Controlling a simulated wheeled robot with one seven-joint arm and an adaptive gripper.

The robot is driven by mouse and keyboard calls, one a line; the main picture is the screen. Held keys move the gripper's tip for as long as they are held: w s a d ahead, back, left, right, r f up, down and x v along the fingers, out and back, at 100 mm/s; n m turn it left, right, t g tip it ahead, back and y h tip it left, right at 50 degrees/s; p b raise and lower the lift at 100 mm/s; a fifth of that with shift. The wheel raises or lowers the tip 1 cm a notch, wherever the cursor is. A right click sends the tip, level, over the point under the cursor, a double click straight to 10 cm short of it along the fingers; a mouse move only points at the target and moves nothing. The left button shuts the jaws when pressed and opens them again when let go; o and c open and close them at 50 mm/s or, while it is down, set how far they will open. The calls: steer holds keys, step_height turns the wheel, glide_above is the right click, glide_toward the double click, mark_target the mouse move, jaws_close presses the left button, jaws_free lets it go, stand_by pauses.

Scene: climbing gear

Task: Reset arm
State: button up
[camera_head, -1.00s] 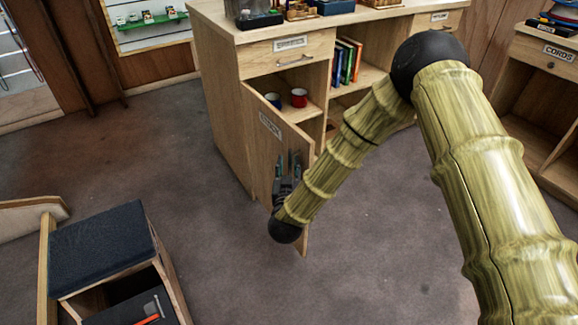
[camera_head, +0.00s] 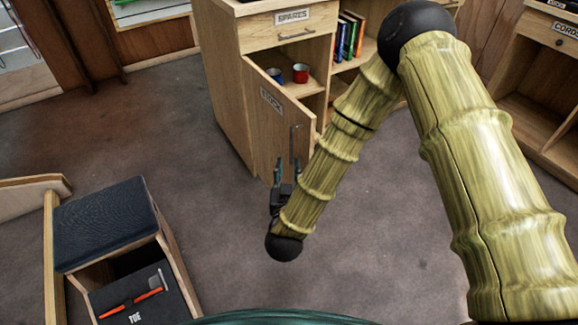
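My gripper (camera_head: 288,172) points away from me, in front of the ajar wooden cabinet door (camera_head: 268,135) marked STOCK. Its two teal fingers stand apart with nothing seen between them. The door's vertical handle (camera_head: 293,143) shows just above the fingertips, and the gripper appears clear of it. My arm's bamboo-like links run from the right side down to the gripper.
Inside the open cabinet are a blue mug (camera_head: 275,75) and a red mug (camera_head: 300,73). Books (camera_head: 349,36) stand on the shelf to the right. A dark-topped box seat (camera_head: 105,222) stands at lower left. Carpet (camera_head: 190,150) between seat and cabinet is clear.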

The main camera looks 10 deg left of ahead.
stand_by(0.3)
steer(key=s+d+f+g, duration=0.45)
steer(key=d+f, duration=0.25)
steer(key=f, duration=0.4)
steer(key=s+d+f+g, duration=0.5)
steer(key=s+d+f, duration=0.2)
steer(key=s+d, duration=0.25)
steer(key=s+d+f+g, duration=0.5)
steer(key=s+d+f, duration=0.35)
steer(key=s, duration=0.25)
steer(key=s+d+m+g+h, duration=0.1)
steer(key=s+d+g, duration=0.4)
steer(key=s, duration=0.5)
step_height(320, 180, up, 20)
steer(key=t+p, duration=0.1)
steer(key=p, duration=1.8)
steer(key=shift+d+h, duration=0.3)
steer(key=shift+d, duration=0.15)
steer(key=shift+m+t, duration=0.25)
steer(key=shift+m, duration=0.05)
